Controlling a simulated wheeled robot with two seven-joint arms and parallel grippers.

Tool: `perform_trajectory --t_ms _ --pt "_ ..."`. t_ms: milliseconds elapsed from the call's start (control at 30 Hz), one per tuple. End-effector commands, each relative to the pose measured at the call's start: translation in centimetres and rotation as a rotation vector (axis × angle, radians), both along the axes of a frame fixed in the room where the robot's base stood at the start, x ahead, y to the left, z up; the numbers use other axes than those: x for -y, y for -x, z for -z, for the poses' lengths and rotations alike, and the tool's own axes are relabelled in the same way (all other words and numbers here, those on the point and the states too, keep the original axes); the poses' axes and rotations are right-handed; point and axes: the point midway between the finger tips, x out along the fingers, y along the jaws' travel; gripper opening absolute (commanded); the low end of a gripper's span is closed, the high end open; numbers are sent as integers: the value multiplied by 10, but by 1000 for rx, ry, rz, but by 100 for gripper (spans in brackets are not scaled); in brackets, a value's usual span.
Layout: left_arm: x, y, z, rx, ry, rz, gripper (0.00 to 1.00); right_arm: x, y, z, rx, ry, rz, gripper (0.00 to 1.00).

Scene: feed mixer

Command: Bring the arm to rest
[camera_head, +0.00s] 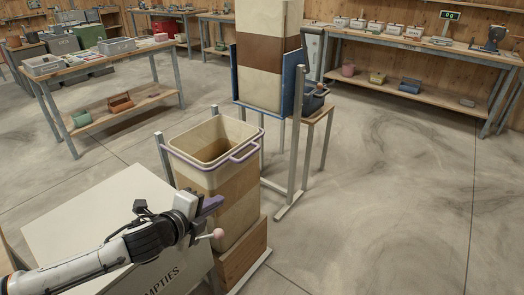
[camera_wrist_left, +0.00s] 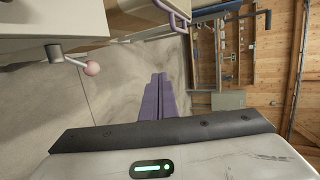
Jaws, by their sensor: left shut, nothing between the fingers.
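My left arm comes in from the lower left of the head view. Its gripper (camera_head: 212,204) has purple fingers, shut together with nothing between them. It is over the right edge of a white cabinet (camera_head: 90,215) lettered "MPTIES", in front of a tall beige and brown bin (camera_head: 238,205) with a purple rim and handle. In the left wrist view the closed purple fingers (camera_wrist_left: 163,98) point away over bare floor. A lever with a pink ball knob (camera_head: 217,233) sits just below the gripper; the knob (camera_wrist_left: 92,68) is left of the fingers in the wrist view. My right gripper is not seen.
The bin stands on a wooden base (camera_head: 243,262). Behind it, a banded hopper (camera_head: 270,60) stands in a blue and grey frame. A workbench with trays (camera_head: 100,62) is at the left, another bench (camera_head: 420,46) at the back right. The floor at right is clear.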

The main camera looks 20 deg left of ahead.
Motion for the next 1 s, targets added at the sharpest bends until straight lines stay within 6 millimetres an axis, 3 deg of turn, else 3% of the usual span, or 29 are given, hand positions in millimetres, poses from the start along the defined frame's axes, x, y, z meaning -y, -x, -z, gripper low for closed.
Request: perform_trajectory --t_ms 133,267,433,600,700,800,1000 --pt "7 5 9 -15 39 -7 0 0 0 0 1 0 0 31" --pt "36 33 49 -100 237 -60 0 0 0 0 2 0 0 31" --pt "89 110 127 -296 708 -284 0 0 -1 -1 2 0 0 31" --pt "117 191 182 -447 1104 -601 0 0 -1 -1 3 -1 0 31" --pt "124 227 201 -491 1247 -756 0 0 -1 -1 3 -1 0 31" --pt "126 249 211 -511 1325 -854 0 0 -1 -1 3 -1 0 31" --pt "126 258 215 -517 1358 -895 0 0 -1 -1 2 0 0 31"
